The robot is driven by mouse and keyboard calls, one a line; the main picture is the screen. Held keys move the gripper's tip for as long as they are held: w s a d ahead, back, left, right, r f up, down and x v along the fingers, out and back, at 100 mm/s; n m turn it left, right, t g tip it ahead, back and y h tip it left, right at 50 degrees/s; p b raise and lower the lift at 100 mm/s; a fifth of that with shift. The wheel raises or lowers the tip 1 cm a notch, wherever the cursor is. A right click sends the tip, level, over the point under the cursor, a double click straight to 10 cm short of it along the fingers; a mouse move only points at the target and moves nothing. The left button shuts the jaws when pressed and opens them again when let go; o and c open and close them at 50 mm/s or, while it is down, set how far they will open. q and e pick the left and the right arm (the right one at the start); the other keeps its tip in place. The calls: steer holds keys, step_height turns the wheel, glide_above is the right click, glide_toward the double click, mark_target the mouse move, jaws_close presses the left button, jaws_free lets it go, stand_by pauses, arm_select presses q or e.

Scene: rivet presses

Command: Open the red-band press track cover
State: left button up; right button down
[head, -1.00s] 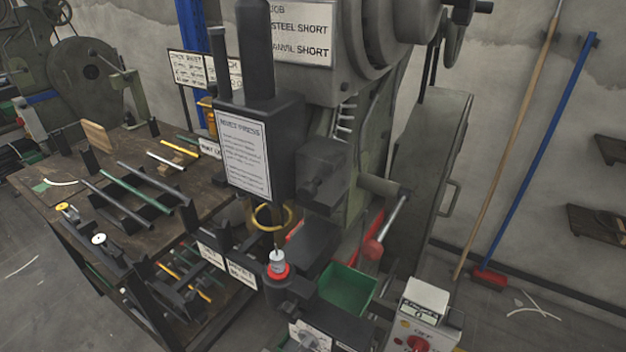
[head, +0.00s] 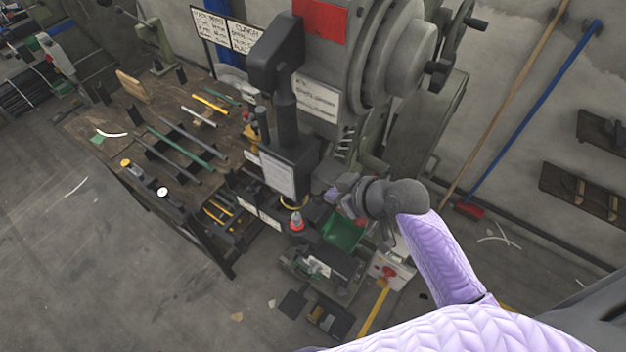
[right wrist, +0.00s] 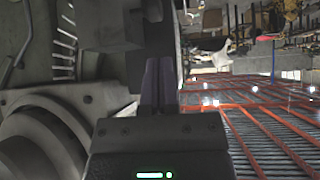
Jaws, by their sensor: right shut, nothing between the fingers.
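The rivet press (head: 345,85) is a grey machine with a red panel (head: 320,18) high on its front. A dark head block with a white label plate (head: 278,175) hangs at its front. Below it stands a small light-tipped post with a red band (head: 297,222). My right gripper (head: 335,195) is shut and empty, close to the right of the head block. In the right wrist view its fingers (right wrist: 160,85) are together in front of a dark block on the press. I cannot make out the track cover clearly; my gripper hides part of that area. My left gripper is not in view.
A workbench with rods (head: 180,145) stands to the left. A green bin (head: 343,230) and a control box with a red knob (head: 390,270) sit below my right gripper. A blue-handled broom (head: 540,105) leans on the wall at right.

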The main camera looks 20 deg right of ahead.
mark_target(326, 186)
steer(key=b+x, duration=0.1)
steer(key=x, duration=0.7)
steer(key=shift+s, duration=0.1)
